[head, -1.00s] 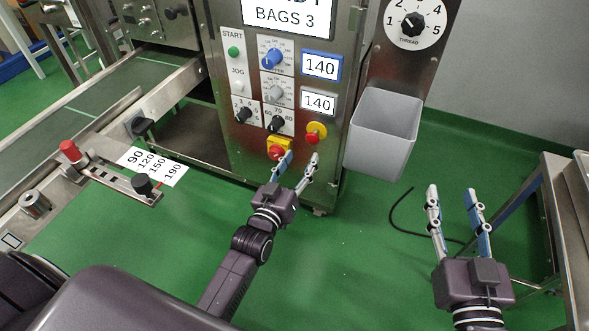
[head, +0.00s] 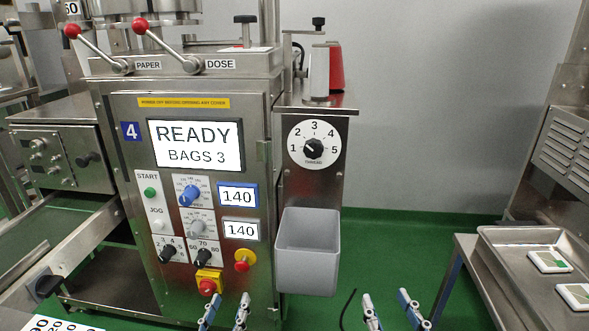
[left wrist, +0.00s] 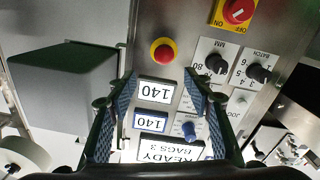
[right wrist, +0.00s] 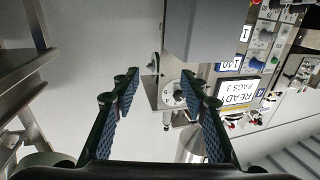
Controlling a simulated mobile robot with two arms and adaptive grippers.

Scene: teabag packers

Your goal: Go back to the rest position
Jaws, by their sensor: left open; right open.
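My left gripper (head: 226,313) is open and empty at the bottom of the head view, low in front of the machine's control panel. In the left wrist view its two fingers (left wrist: 160,95) stand apart, with the upside-down panel and its 140 displays between them. My right gripper (head: 391,312) is open and empty at the bottom of the head view, right of the grey bin. In the right wrist view its fingers (right wrist: 160,90) are apart, with the thread dial behind them. Neither gripper touches anything that I can see.
The machine (head: 120,200) shows READY, BAGS 3 on its screen (head: 196,145). A grey bin (head: 307,250) hangs on its right side, below the thread dial (head: 314,145). A steel table with a tray (head: 500,236) holding tea packets stands at right. Green floor lies between.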

